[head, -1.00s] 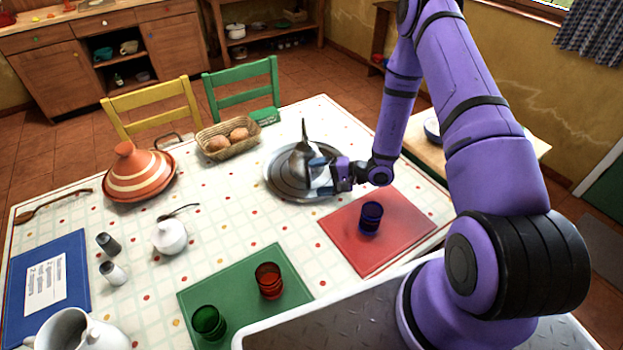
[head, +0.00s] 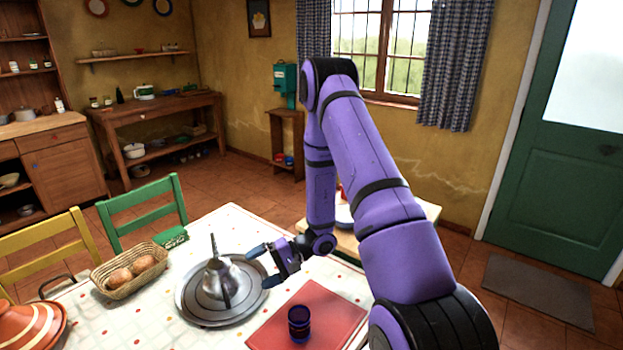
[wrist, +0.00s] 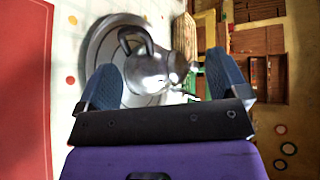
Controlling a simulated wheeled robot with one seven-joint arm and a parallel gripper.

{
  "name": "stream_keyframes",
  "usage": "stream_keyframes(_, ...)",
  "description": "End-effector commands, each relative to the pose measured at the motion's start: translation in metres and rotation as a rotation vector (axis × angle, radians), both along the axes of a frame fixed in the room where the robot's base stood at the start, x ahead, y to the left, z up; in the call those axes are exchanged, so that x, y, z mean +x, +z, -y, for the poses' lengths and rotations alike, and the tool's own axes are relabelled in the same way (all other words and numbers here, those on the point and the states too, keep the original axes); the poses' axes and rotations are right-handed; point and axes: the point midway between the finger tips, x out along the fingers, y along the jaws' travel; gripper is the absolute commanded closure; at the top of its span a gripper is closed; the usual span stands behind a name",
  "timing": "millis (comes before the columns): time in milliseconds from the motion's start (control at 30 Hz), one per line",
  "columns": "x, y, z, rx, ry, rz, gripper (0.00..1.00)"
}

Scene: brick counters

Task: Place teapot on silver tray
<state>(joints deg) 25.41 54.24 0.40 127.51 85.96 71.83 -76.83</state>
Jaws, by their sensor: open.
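The silver teapot (head: 221,279) stands on the round silver tray (head: 197,308) on the table. In the wrist view the teapot (wrist: 146,70) shows beyond the fingers, with part of the tray (wrist: 97,42) behind it. My gripper (head: 261,264) is open and empty, to the right of the teapot and apart from it. Its two blue fingers are spread, and they also show in the wrist view (wrist: 160,85).
A red placemat (head: 330,318) with a dark blue cup (head: 299,322) lies right of the tray. A bread basket (head: 130,270) and a striped tagine (head: 30,325) stand to the left. A small side table (head: 425,212) is behind my arm.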

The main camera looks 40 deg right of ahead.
Motion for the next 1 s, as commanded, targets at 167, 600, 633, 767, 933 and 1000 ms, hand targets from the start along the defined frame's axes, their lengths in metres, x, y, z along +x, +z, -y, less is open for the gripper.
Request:
stream_keyframes(167,-0.004,0.066,-0.017,-0.064,0.147,0.005,0.07)
stream_keyframes(600,-0.052,0.193,-0.049,-0.327,0.423,-0.005,0.07)
stream_keyframes(633,-0.057,0.200,-0.050,-0.351,0.435,-0.003,0.07)
stream_keyframes(767,-0.077,0.230,-0.055,-0.456,0.485,0.001,0.07)
stream_keyframes(933,-0.105,0.265,-0.059,-0.605,0.523,0.017,0.07)
stream_keyframes(1000,-0.116,0.278,-0.059,-0.671,0.530,0.028,0.07)
